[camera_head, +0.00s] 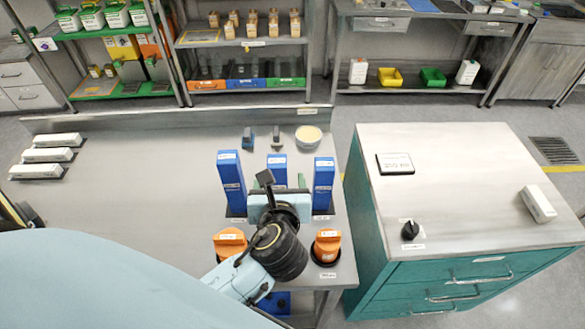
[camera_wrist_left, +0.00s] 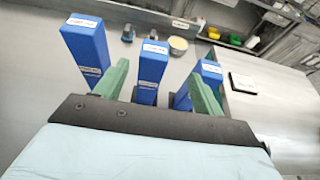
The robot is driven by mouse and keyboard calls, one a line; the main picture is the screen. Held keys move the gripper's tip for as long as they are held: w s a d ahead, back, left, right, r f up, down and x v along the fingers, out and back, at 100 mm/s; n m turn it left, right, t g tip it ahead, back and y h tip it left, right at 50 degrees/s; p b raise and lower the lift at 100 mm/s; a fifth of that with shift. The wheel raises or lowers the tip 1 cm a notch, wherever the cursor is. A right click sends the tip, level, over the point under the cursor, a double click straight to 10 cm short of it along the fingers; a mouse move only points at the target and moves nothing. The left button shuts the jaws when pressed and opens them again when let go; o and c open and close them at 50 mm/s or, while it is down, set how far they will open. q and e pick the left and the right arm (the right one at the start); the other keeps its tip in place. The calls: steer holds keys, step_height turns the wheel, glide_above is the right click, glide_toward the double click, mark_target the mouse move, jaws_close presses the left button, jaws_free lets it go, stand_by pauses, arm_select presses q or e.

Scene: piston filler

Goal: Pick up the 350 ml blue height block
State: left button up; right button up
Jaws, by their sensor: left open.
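Three upright blue height blocks stand on the steel bench: a left one (camera_head: 232,183), a middle one (camera_head: 277,170) and a right one (camera_head: 323,185). Their white labels are too small to read, so I cannot tell which is 350 ml. My left gripper (camera_head: 277,186) is open, its green fingers spread on either side of the middle block as seen from the head. In the left wrist view the middle block (camera_wrist_left: 149,80) shows between the fingers (camera_wrist_left: 157,85); the left block (camera_wrist_left: 88,48) and right block (camera_wrist_left: 207,75) show outside or partly behind them. Contact is not visible.
Orange-topped parts (camera_head: 230,243) and (camera_head: 327,245) stand at the bench front. Small clamps and a round bowl (camera_head: 308,136) lie behind the blocks. White boxes (camera_head: 50,155) lie at the left. A teal cabinet (camera_head: 450,180) stands at the right.

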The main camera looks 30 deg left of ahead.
mark_target(276, 164)
arm_select(q)
steer(key=x, duration=0.4)
steer(key=shift+a+f, duration=0.15)
steer(key=shift+a, duration=0.4)
steer(key=shift+w+a+f, duration=0.2)
steer(key=shift+w+a, duration=0.05)
steer(key=shift+w, duration=0.25)
steer(key=shift+x, duration=0.85)
steer(key=x, duration=0.3)
steer(key=shift+w+a+f, duration=0.1)
steer(key=shift+w+f, duration=0.15)
steer(key=shift+f, duration=0.05)
steer(key=shift+w+a, duration=0.15)
steer(key=c, duration=0.6)
jaws_close()
arm_select(e)
steer(key=shift+g, duration=0.3)
steer(key=s, duration=0.5)
steer(key=shift+f, duration=0.35)
